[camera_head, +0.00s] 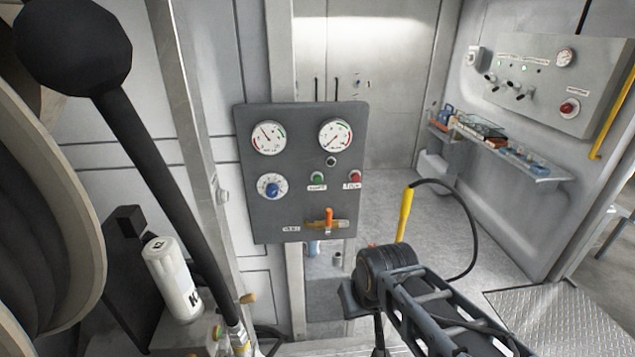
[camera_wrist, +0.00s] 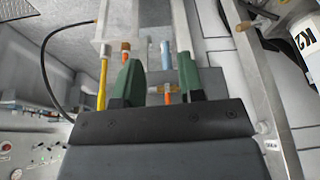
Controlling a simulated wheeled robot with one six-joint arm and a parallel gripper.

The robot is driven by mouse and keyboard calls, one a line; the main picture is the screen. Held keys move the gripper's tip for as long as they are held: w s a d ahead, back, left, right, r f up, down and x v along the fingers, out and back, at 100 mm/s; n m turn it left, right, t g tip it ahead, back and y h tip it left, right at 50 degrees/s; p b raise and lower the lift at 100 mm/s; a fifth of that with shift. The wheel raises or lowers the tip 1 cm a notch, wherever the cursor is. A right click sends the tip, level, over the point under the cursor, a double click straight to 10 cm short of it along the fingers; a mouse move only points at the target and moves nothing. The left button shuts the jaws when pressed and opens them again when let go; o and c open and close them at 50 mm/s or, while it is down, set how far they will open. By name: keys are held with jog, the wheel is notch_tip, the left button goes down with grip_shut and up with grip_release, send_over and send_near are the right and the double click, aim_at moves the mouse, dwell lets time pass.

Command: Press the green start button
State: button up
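The green start button (camera_head: 317,178) sits on a dark grey control panel (camera_head: 260,215), below the gauges and left of a red button (camera_head: 355,175). A small label is under each button. The green button cannot be made out in the wrist view. My gripper (camera_wrist: 160,72) shows in the wrist view as two green fingers set apart with no object gripped between them. In the head view its fingers cannot be made out; my arm is low, right of and below the panel. The gripper appears apart from the button.
The panel also carries two gauges (camera_head: 268,138), a blue knob (camera_head: 272,188) and an orange lever (camera_head: 328,218). A yellow handle (camera_head: 404,215) with a black hose stands right of it. A white K2 canister (camera_head: 172,280) and a reel (camera_head: 45,200) are left.

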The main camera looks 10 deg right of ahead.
grip_shut()
dwell(1.2)
